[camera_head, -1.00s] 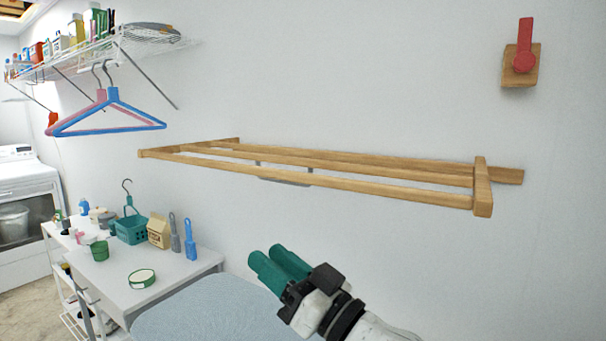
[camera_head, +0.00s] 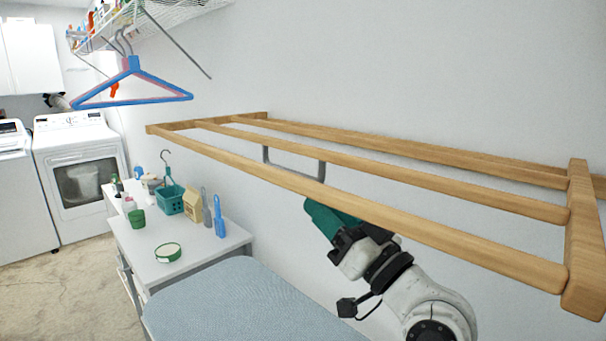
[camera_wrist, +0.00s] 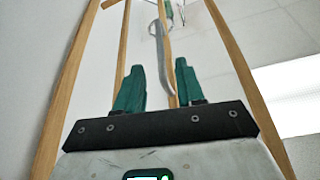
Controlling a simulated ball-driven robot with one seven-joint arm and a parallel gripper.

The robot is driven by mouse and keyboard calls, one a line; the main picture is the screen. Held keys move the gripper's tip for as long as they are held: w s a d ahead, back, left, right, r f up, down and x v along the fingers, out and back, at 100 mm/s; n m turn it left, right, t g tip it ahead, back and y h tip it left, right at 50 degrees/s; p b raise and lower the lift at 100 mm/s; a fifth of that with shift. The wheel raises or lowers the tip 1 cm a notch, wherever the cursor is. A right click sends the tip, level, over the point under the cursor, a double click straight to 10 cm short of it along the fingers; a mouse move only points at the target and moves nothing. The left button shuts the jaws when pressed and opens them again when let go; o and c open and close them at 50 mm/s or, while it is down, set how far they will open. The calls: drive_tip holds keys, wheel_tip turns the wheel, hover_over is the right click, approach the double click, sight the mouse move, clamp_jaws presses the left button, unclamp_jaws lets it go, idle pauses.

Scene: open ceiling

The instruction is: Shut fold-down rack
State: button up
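The wooden fold-down rack (camera_head: 475,247) sticks out level from the wall, in its lowered position. It has long rails and a thick end piece at the right. A grey metal bracket (camera_head: 321,170) hangs under it. My gripper (camera_head: 322,217), with green fingers, is below the rack, partly hidden by the front rail. In the wrist view the rack's rails (camera_wrist: 72,85) rise on both sides of my gripper (camera_wrist: 158,82). The fingers are apart, with nothing clearly held. The grey bracket (camera_wrist: 161,58) and a rail show beyond the gap; contact cannot be told.
An ironing board (camera_head: 240,310) lies below the rack. A white table (camera_head: 150,245) with a green basket (camera_head: 170,200), brushes and a carton stands left. Blue and pink hangers (camera_head: 132,72) hang from a wire shelf (camera_head: 180,12). White washers (camera_head: 80,165) stand far left.

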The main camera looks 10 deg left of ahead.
sight(313, 153)
drive_tip(key=p+x, duration=0.1)
drive_tip(key=x, duration=0.7)
drive_tip(key=shift+p, duration=0.3)
drive_tip(key=shift+c, duration=0.5)
clamp_jaws()
